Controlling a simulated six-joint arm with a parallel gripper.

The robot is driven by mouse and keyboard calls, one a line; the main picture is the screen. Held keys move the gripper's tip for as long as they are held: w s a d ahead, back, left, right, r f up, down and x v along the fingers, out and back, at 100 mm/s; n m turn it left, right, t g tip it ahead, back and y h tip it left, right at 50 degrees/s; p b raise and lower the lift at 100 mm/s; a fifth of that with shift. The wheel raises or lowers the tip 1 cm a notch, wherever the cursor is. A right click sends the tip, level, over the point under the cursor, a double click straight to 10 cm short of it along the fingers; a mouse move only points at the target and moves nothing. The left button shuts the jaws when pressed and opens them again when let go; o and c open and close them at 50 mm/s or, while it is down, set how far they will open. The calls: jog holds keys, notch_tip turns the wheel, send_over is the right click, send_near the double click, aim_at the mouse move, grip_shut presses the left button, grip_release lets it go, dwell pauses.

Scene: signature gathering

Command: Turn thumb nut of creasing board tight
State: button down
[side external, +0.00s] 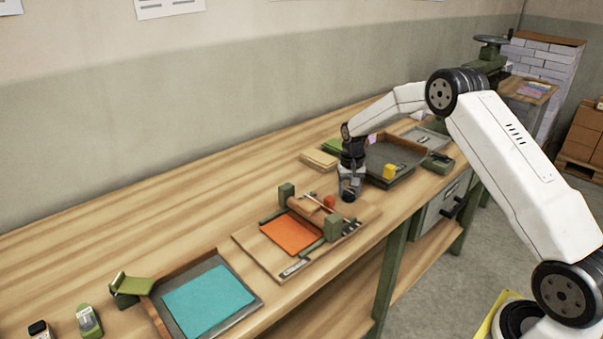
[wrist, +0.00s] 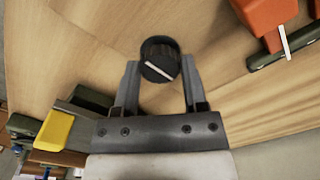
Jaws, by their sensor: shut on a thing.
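The creasing board (side external: 255,258) is a wooden board on the bench with an orange sheet (side external: 291,235), green posts and a wooden bar across it. The thumb nut (wrist: 160,60) is a round black knob with a white line on its top, seen in the wrist view. My gripper (wrist: 160,78) is shut on the thumb nut, one finger on each side of it. In the side view my gripper (side external: 349,192) points down at the back right corner of the board, and the nut shows as a dark spot under it.
An orange knob (side external: 328,202) and a green post (side external: 333,228) stand close to my gripper. A grey tray (side external: 418,153) with a yellow block (side external: 389,171) lies behind it. A tray with a teal sheet (side external: 210,298) is at the front left. The bench's left back is clear.

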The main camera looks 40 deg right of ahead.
aim_at(349, 191)
jog(key=shift+m, duration=0.3)
jog(key=shift+c, duration=0.7)
grip_release()
jog(key=shift+r, duration=0.15)
notch_tip(349, 191, up, 7)
jog(key=shift+r, duration=0.3)
jog(key=shift+a, duration=0.1)
